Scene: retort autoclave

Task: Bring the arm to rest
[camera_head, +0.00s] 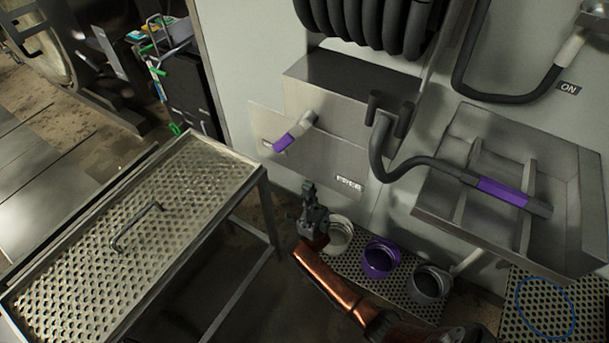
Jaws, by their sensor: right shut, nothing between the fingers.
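My right gripper (309,202) is dark, with its copper-coloured arm coming in from the bottom right. It is shut and empty, pointing up in front of the grey wall box. It stands apart from the purple-handled lever (293,136) up and to its left. A white-grey cup (338,234) shows just right of the gripper, partly behind it in the picture. My left gripper is not in view.
A perforated metal table (190,190) with a handle stands at left. A purple cup (380,257) and a grey cup (430,283) sit on a perforated shelf. A hose with a purple grip (503,192) lies in the wall tray (440,215). A hose reel (365,20) hangs above.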

